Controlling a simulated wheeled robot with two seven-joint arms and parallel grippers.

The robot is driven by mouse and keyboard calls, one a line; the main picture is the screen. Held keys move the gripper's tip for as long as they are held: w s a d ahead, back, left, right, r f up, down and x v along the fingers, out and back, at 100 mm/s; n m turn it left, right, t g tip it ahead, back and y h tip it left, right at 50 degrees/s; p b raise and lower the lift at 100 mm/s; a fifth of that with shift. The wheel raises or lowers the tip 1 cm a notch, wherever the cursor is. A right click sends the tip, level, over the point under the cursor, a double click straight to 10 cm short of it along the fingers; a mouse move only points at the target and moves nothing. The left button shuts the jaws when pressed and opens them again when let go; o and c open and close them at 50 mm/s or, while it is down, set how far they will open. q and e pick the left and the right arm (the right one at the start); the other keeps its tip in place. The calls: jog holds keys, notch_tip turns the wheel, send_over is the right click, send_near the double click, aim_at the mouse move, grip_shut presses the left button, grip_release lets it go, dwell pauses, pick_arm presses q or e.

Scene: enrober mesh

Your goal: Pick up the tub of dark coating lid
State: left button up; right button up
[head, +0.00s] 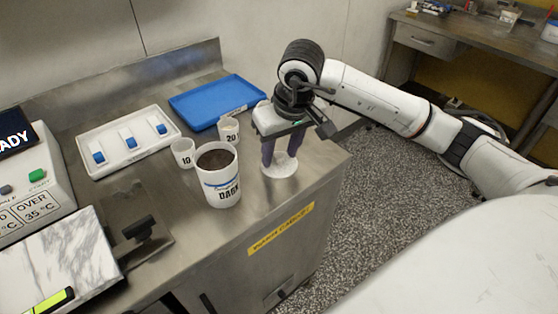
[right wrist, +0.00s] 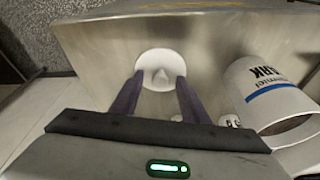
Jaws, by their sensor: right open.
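The white round lid (head: 279,170) with a raised knob lies flat on the steel counter near its right end. It also shows in the right wrist view (right wrist: 161,58), below and between the fingertips. My right gripper (head: 281,158) points down over the lid, open, with its purple fingers on either side of the knob; I cannot tell whether they touch it. The same gripper shows in the right wrist view (right wrist: 161,82). The tub of dark coating (head: 220,182) stands upright and uncovered to the left, with dark brown content. My left gripper is not in view.
Small white cups marked 10 (head: 183,153) and 20 (head: 229,130) stand close to the tub. Behind are a white tray (head: 110,166) with blue-ended pieces and a blue tray (head: 190,108). A marble slab (head: 60,262) and a control box (head: 42,190) are at left.

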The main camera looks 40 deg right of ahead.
grip_shut()
jog(key=shift+r, duration=0.1)
dwell(0.3)
